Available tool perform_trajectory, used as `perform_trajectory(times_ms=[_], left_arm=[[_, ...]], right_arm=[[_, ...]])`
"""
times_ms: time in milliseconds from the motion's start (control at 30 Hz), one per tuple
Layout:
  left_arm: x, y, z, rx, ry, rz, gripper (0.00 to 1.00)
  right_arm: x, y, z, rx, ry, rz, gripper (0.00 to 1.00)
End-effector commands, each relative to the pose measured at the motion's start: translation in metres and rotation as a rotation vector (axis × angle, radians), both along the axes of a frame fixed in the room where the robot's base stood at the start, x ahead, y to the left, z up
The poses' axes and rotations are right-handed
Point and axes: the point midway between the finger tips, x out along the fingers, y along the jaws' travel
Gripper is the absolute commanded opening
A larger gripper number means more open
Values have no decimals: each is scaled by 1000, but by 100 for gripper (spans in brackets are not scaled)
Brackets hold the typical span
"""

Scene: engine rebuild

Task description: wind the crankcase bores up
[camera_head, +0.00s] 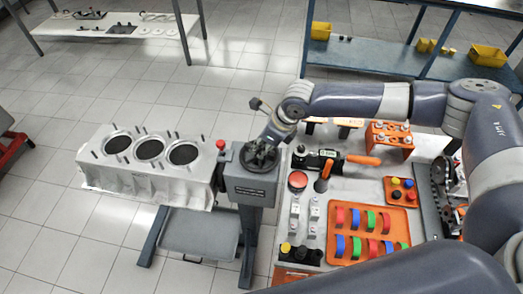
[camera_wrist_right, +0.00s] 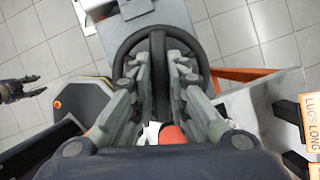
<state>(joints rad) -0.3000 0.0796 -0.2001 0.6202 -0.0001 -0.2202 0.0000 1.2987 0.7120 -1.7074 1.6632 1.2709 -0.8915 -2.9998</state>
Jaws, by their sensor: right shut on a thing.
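The pale crankcase (camera_head: 150,178) hangs on its stand at the left of the head view, its three dark round bores facing up. The grey gearbox (camera_head: 250,185) of the stand is at its right end. The dark handwheel (camera_head: 247,158) sits on the gearbox. My right gripper (camera_head: 266,146) reaches down onto the handwheel. In the right wrist view the handwheel's rim (camera_wrist_right: 203,52) rings the fingers, and my right gripper (camera_wrist_right: 160,65) is shut on a bar across its middle. My left gripper (camera_wrist_right: 18,88) shows small at the left edge there, fingers parted and empty.
A tool cart (camera_head: 345,205) with an orange tray (camera_head: 355,215), coloured bearing shells and several tools stands close to the right of the gearbox. A blue shelf (camera_head: 380,60) and a white bench (camera_head: 130,28) stand behind.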

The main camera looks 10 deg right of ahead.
Motion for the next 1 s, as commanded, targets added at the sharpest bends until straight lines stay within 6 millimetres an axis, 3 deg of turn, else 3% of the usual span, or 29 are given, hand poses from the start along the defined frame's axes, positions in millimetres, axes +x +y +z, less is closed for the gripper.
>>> perform_trajectory(times_ms=[467,500,567,1000], left_arm=[[0,0,-3,0,0,0,40],[0,0,-3,0,0,0,40],[0,0,-3,0,0,0,40],[-1,3,-3,3,1,0,40]], right_arm=[[-1,-1,-1,-3,3,10,0],[-1,-1,-1,-3,3,10,19],[-1,-1,-1,-3,3,10,33],[-1,-2,7,1,-1,8,35]])
